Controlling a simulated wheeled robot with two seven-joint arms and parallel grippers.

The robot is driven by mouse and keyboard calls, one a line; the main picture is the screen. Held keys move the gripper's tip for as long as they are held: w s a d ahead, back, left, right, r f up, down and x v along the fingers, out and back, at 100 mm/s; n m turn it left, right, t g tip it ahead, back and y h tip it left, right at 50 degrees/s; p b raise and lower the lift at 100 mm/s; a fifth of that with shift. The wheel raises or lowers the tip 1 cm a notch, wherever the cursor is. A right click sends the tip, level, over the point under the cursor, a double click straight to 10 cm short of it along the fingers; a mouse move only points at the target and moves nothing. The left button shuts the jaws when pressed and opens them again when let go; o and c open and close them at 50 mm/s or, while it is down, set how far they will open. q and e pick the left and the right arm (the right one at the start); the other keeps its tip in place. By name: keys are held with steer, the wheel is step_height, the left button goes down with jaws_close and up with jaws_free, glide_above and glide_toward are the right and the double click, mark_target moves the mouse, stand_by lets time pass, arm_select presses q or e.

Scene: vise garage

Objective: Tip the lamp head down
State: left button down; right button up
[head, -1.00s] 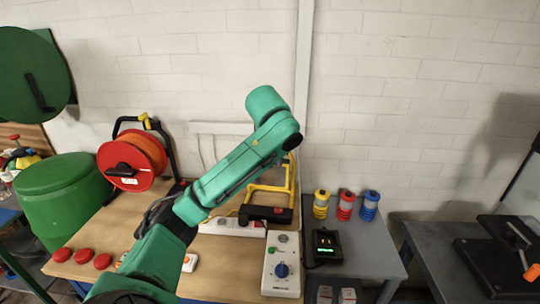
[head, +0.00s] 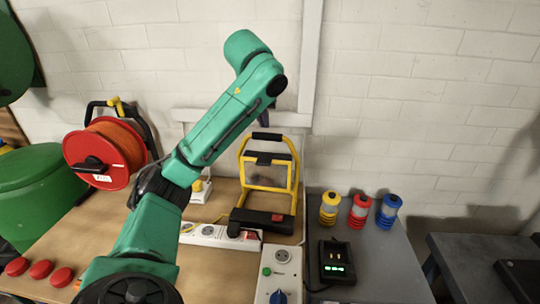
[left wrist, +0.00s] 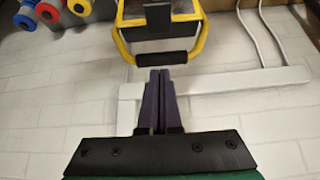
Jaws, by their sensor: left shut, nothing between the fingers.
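The work lamp (head: 240,180) has a yellow tube frame, a black handle bar on top and a dark rectangular head panel. It stands upright on the wooden bench against the white wall. My left gripper (head: 264,117) is just above the handle bar in the head view, partly hidden behind my green forearm. In the left wrist view its two dark fingers (left wrist: 160,75) are together and empty. Their tips point at the handle bar (left wrist: 166,58); I cannot tell whether they touch it. The lamp's frame (left wrist: 199,30) shows beyond it. My right gripper is not in view.
A red cable reel (head: 98,158) stands left of my arm. A white power strip (head: 212,237) lies before the lamp, with a control box (head: 281,272) to its front right. Yellow, red and blue canisters (head: 360,211) and a black charger (head: 336,262) sit on the grey table.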

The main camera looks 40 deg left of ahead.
mark_target(270, 153)
arm_select(q)
steer(key=f, duration=0.1)
steer(key=f+b, duration=0.2)
steer(key=shift+s+d+f, duration=0.1)
steer(key=shift+s+d, duration=0.15)
steer(key=shift+s, duration=0.1)
steer(key=shift+w+f, duration=0.1)
steer(key=shift+f, duration=0.05)
steer(key=x, duration=0.9)
steer(key=shift+w+a, duration=0.15)
steer(key=shift+a, duration=0.1)
steer(key=shift+w+a+f, duration=0.1)
steer(key=shift+w+f, duration=0.1)
steer(key=shift+f, duration=0.15)
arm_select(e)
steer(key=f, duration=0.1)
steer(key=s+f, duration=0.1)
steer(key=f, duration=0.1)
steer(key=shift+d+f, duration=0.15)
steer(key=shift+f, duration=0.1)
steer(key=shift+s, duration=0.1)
